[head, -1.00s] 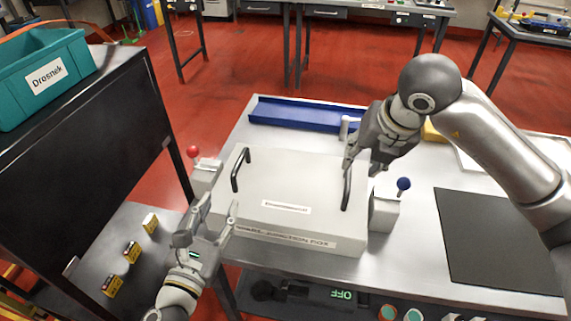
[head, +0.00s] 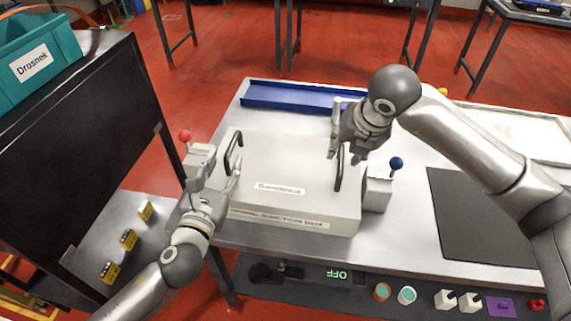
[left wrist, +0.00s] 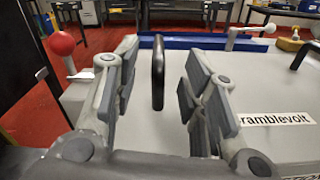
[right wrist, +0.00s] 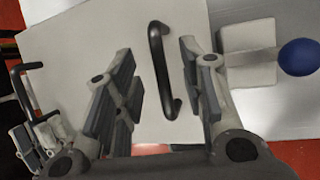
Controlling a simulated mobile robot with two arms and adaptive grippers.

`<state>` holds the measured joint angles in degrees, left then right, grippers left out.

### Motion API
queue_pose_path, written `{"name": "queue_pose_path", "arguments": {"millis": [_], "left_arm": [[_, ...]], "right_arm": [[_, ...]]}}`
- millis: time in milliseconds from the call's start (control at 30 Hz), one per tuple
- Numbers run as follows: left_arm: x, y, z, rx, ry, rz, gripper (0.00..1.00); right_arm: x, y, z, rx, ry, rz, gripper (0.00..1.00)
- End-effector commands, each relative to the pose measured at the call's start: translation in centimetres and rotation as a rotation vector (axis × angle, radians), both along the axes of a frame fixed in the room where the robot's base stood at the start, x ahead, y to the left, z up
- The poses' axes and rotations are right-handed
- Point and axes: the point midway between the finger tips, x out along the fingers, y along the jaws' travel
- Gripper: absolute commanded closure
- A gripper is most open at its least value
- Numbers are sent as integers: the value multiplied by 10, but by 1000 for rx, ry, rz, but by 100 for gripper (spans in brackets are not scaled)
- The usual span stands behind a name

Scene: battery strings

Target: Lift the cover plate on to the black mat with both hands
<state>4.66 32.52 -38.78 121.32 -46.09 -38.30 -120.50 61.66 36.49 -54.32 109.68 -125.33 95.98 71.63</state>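The cover plate (head: 285,165) is a pale grey lid with a label, lying on the junction box (head: 280,220) on the table. It has two black handles, a left one (head: 229,150) and a right one (head: 339,172). My left gripper (head: 232,180) is open at the left handle, and the handle (left wrist: 158,72) stands between its fingers in the left wrist view. My right gripper (head: 345,158) is open over the right handle, which shows between its fingers (right wrist: 163,70) in the right wrist view. The black mat (head: 480,215) lies flat and bare on the table's right.
A lever with a red ball (head: 185,136) stands left of the box. One with a blue ball (head: 396,163) stands right of it, close to my right gripper. A blue tray (head: 300,95) lies behind. A white tray (head: 525,135) lies behind the mat.

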Motion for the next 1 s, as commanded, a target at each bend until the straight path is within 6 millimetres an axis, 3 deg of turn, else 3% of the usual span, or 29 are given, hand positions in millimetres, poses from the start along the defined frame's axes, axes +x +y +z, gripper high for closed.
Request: {"name": "queue_pose_path", "arguments": {"millis": [100,267,633,933,1000], "left_arm": [[18,-4,1,0,-1,1,60],[31,-7,1,-1,-1,0,60],[35,-7,0,0,0,0,60],[35,-7,0,0,0,0,97],[35,-7,0,0,0,1,100]], "right_arm": [[7,2,-17,-1,3,-1,62],[13,3,-29,0,0,-1,62],[15,4,-32,-1,-1,1,62],[15,4,-32,-1,-1,1,100],[15,4,-32,-1,-1,1,100]]}}
